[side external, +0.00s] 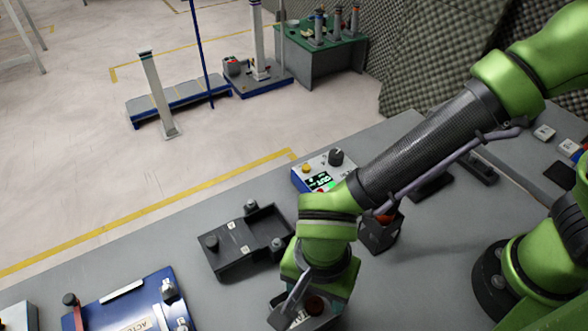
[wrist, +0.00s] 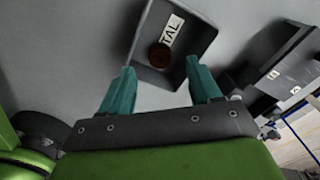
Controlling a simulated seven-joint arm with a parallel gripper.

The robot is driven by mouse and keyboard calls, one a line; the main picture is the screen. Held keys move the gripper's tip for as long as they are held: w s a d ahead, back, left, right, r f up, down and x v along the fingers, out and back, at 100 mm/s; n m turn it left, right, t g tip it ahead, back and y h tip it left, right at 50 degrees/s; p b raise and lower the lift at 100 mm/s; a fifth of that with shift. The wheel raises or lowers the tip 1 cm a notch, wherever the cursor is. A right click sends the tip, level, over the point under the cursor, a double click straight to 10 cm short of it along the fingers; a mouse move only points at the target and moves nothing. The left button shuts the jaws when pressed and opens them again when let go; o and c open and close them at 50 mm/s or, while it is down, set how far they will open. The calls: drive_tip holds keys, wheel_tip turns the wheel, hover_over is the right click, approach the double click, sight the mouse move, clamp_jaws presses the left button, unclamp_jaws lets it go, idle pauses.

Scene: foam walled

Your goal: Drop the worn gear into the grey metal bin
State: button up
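The grey metal bin (wrist: 204,43) is a square open tray with a white label ending in "TAL", at the top middle of the wrist view.
A black tray (side external: 245,240) with knobs stands left of my arm. A blue-edged panel with a display (side external: 322,179) and a dark box (side external: 380,232) stand behind the wrist. A blue fixture (side external: 125,305) is at lower left. Grey table is bare between them.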

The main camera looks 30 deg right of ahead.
wheel_tip(320, 180, up, 17)
idle(0.7)
drive_tip(key=w+d+r+n+t+y, duration=0.1)
drive_tip(key=w+d+n+t, duration=0.1)
drive_tip(key=d, duration=1.3)
drive_tip(key=w+d+r+n+t+y, duration=0.1)
drive_tip(key=w+d+n+t, duration=0.2)
drive_tip(key=d, duration=1.2)
drive_tip(key=shift+r+n+t, duration=0.25)
drive_tip(key=shift+n+t, duration=0.65)
drive_tip(key=shift+t, duration=0.2)
